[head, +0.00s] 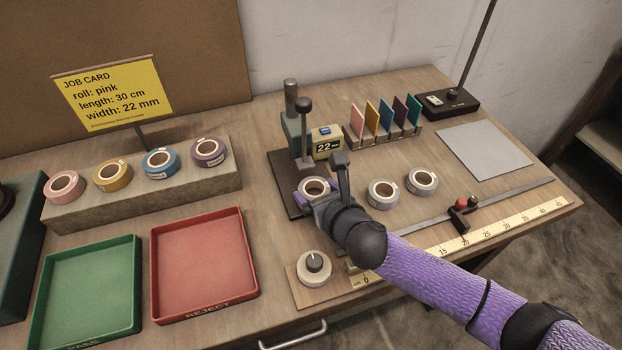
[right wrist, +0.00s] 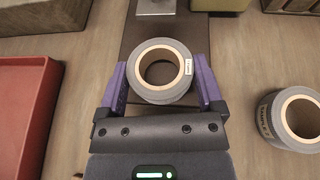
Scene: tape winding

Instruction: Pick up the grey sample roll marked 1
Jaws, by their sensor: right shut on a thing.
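A grey roll (head: 314,181) with a tan core is between the purple fingers of my right gripper (head: 313,191). In the right wrist view the fingers (right wrist: 162,85) press on both sides of this roll (right wrist: 149,93). A small white label shows on it, but I cannot read its number. The roll is over the dark base plate of the post stand; I cannot tell whether it touches. Two other grey rolls, one nearer (head: 382,204) and one farther (head: 422,191), stand to its right on the table. My left gripper is out of view.
The post stand (head: 304,135) with a 22 mm display (head: 327,147) rises behind the held roll. Green (head: 43,300) and red (head: 155,280) trays lie left. Coloured rolls sit on a block (head: 140,203). A ruler (head: 500,226) and knob (head: 314,261) are near the front edge.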

